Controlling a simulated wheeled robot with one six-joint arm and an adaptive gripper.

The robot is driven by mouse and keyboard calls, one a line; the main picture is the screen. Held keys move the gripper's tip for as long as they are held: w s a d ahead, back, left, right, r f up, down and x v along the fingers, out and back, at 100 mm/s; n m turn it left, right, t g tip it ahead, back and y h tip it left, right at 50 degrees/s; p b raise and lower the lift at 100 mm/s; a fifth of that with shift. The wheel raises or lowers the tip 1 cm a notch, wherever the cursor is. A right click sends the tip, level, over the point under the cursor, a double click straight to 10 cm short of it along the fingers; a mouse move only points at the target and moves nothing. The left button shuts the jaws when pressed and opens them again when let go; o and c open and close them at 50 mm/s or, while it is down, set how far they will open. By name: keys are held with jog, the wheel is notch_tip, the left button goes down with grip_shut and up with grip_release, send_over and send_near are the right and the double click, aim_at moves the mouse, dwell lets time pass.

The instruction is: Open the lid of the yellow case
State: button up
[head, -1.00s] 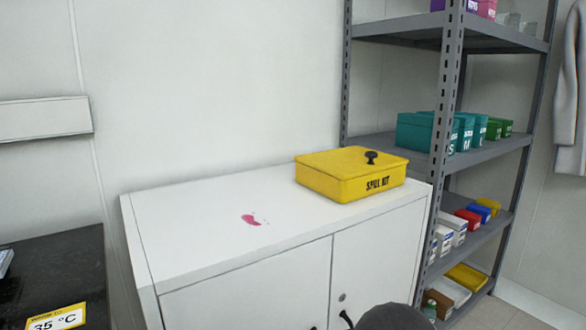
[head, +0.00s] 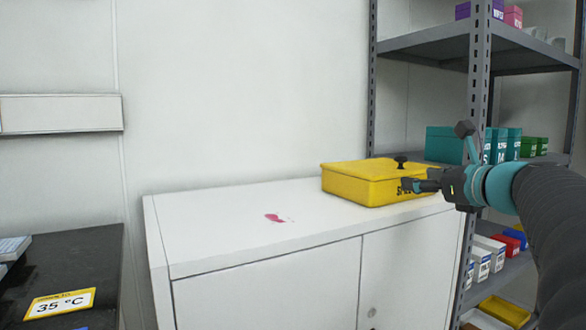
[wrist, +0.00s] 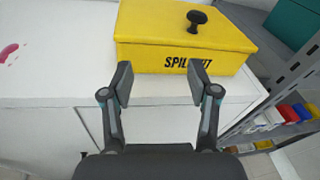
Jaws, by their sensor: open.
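The yellow case (head: 352,188) sits shut on top of the white cabinet, near its right end. It is marked "SPILL KIT", and its lid (wrist: 165,20) carries a black knob (head: 401,161). The knob also shows in the wrist view (wrist: 196,21). My gripper (head: 420,186) is in front of the case's front face and hides part of the lettering in the head view. In the wrist view my gripper (wrist: 160,83) is open and empty. Its fingertips are spread just before the front of the case, lower in the picture than the knob.
The white cabinet (head: 215,222) has a pink stain (head: 275,218) on its otherwise clear top. A grey shelf rack (head: 478,70) with several small boxes stands close at the right. A dark counter (head: 85,260) with a "35 °C" sign is at the left.

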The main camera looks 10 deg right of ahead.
aim_at(405, 158)
jog(key=d+r+m+t+h, duration=0.1)
jog(key=d+r+m+t, duration=0.15)
jog(key=d, duration=0.25)
jog(key=shift+m+g, duration=0.35)
jog(key=shift+g, duration=0.1)
jog(key=w, duration=0.4)
jog(key=w+a, duration=0.1)
jog(key=w, duration=0.4)
jog(key=w+a, duration=0.1)
jog(key=w, duration=0.4)
jog(key=shift+a, duration=0.15)
jog(key=shift+s, duration=0.1)
